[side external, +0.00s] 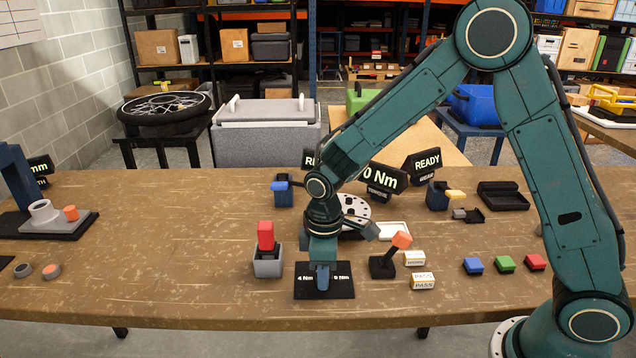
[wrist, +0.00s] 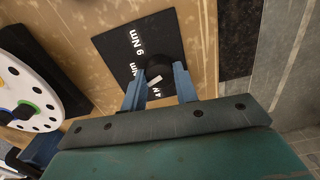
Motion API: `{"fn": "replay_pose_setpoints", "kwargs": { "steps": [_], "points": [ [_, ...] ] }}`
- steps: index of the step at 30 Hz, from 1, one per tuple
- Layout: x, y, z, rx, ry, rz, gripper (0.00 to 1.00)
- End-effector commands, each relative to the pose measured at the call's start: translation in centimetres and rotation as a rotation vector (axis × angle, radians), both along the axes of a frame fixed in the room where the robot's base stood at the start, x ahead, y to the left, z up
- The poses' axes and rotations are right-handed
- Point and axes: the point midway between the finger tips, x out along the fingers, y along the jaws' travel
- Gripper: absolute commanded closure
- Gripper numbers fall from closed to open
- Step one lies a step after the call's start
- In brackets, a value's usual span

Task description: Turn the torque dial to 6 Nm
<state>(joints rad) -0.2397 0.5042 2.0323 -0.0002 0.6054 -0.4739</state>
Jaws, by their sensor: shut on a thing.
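The torque dial (wrist: 159,68) is a small dark round knob with a white mark, on a black plate (wrist: 112,38) with white lettering. In the side view the plate (side external: 341,293) lies near the table's front edge, with "4 Nm" at its left and what looks like "6 Nm" at its right. My gripper (side external: 322,279) points straight down over the plate and hides the dial there. In the wrist view my gripper (wrist: 159,82) has its blue fingers on both sides of the knob, shut on it. A black display (side external: 384,178) behind reads "0 Nm", its left part hidden by my arm.
A grey block with a red top (side external: 266,249) stands left of the plate. An orange-tipped lever (side external: 392,254) and white PASS blocks (side external: 423,281) stand close on the right. A white perforated disc (side external: 354,208) is behind. Blue, green and red buttons (side external: 505,263) lie farther right.

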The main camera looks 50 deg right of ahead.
Motion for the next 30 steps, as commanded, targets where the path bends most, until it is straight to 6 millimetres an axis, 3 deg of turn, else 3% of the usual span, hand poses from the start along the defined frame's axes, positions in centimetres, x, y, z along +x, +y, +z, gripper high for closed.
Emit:
{"fn": "replay_pose_setpoints", "kwargs": {
  "steps": [13,30],
  "points": [
    [0.04,-0.02,0.12,0.001,-0.001,-0.298,0.93],
    [0.05,-0.02,0.14,0.000,-0.001,-0.348,0.93]
  ]
}}
